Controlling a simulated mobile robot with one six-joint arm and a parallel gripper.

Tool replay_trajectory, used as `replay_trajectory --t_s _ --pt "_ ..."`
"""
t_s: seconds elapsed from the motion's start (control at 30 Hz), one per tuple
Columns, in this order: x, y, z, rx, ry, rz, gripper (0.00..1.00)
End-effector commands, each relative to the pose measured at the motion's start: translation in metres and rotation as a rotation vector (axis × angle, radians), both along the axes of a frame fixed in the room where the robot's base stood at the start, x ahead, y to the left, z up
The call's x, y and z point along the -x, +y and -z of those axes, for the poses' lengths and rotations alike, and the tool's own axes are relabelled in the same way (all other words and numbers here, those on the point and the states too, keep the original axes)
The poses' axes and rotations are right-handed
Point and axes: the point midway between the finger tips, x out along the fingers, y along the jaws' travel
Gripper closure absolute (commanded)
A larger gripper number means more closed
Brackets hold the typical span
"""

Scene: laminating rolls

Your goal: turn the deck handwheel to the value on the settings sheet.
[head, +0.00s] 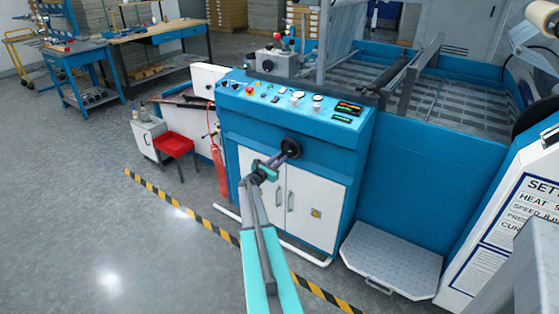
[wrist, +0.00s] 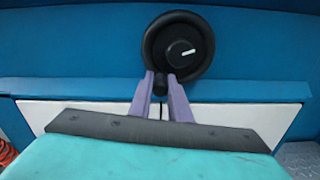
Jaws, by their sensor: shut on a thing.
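The deck handwheel (head: 291,149) is a black round wheel on the blue front of the machine, above the white cabinet doors. In the wrist view the handwheel (wrist: 177,46) shows a dark hub with a white pointer mark aimed up and to the right. My gripper (head: 277,160) reaches it from the lower left. In the wrist view the purple fingers of my gripper (wrist: 161,84) are shut on the black handle knob (wrist: 160,84) at the wheel's bottom rim. The settings sheet (head: 529,215) is at the right edge, partly cut off; its values are not fully readable.
A control panel (head: 290,101) with buttons and displays lies above the wheel. A grey step plate (head: 391,258) stands at lower right. The floor beyond the striped tape (head: 200,217) is clear.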

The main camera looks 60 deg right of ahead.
Motion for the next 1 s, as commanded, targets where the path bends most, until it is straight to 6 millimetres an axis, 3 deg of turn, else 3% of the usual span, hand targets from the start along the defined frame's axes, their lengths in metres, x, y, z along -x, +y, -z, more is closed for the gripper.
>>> replay_trajectory --t_s 0.37,1.0 --pt "-0.004 0.001 0.000 0.002 -0.097 0.000 1.00" --pt "-0.015 0.001 -0.012 0.005 -0.445 -0.001 1.00"
